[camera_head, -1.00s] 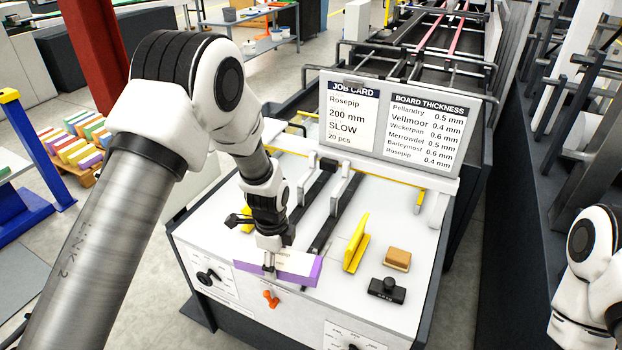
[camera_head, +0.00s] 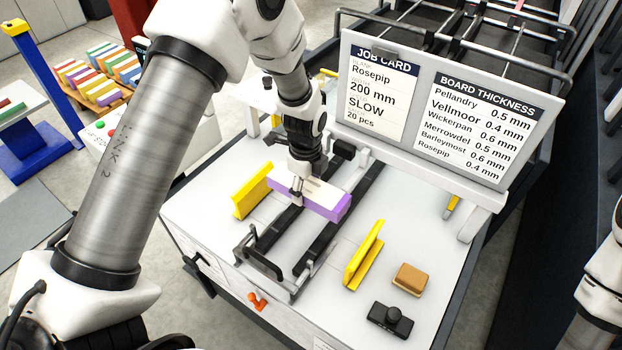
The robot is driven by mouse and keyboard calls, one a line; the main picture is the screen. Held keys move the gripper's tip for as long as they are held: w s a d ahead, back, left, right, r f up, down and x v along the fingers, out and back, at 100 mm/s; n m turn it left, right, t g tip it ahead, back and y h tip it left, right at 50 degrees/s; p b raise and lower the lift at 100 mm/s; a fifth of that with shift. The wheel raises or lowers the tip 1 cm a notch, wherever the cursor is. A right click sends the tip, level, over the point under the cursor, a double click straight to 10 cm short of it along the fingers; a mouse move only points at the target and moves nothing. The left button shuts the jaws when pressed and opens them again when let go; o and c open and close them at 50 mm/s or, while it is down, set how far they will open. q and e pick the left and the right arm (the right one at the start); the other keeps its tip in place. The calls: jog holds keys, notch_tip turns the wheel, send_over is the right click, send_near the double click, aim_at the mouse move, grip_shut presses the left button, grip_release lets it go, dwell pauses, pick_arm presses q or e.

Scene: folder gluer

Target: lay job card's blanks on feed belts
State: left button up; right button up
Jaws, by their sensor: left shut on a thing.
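The job card (camera_head: 378,95) on the upright board reads Rosepip, 200 mm, SLOW, 20 pcs. My left gripper (camera_head: 298,186) is shut on a purple-edged stack of blanks (camera_head: 328,199) with a white top. The stack is over the two dark feed belts (camera_head: 322,238), between the yellow guides; I cannot tell whether it touches them. The left yellow guide (camera_head: 252,191) and right yellow guide (camera_head: 364,256) stand on the white table. Part of my right arm shows at the right edge, but its gripper is out of view.
The board thickness list (camera_head: 480,125) is beside the card. A tan block (camera_head: 411,278) and a black knobbed block (camera_head: 390,318) sit at the table's right. An orange knob (camera_head: 257,301) is on the front edge. A pallet of coloured stacks (camera_head: 95,78) stands back left.

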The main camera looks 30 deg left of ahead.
pick_arm(q)
jog(key=f+b, duration=0.2)
jog(key=f, duration=0.1)
jog(key=f+b, duration=0.1)
jog(key=f, duration=0.2)
jog(key=f+b, duration=0.2)
jog(key=f, duration=0.1)
jog(key=shift+w+d+f+b, duration=0.1)
jog(key=shift+w+b, duration=0.2)
jog(key=shift+b, duration=0.05)
jog(key=shift+f, duration=0.35)
jog(key=shift+w+f, duration=0.25)
jog(key=shift+f, duration=0.2)
jog(key=shift+s+r, duration=0.1)
jog(key=shift+s, duration=0.05)
jog(key=shift+b, duration=0.3)
jog(key=shift+f, duration=0.4)
jog(key=shift+f, duration=0.15)
